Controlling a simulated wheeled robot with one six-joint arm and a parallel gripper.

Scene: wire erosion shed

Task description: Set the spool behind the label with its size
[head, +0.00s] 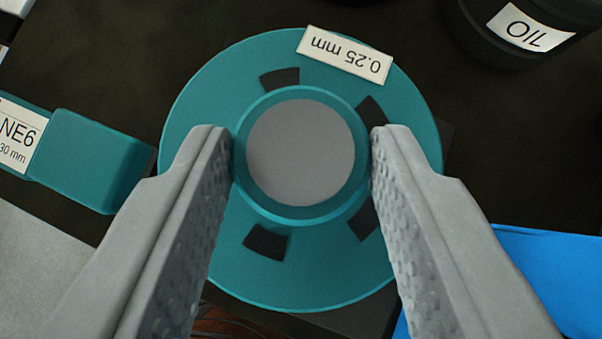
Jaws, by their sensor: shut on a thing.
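The teal spool (300,265) fills the middle of the head view, seen from above, with a raised hub ring around a grey round centre. A white label on its flange reads "0.25 mm" (344,54) and appears upside down. My gripper (302,150) is shut on the hub, one finger on each side. I cannot tell the spool's height above the dark surface. No size label standing apart from the spool can be made out for sure.
A dark round container (490,40) with an "OIL" label is at the upper right. A blue thing (555,275) lies at the lower right, a grey surface (40,270) at the lower left.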

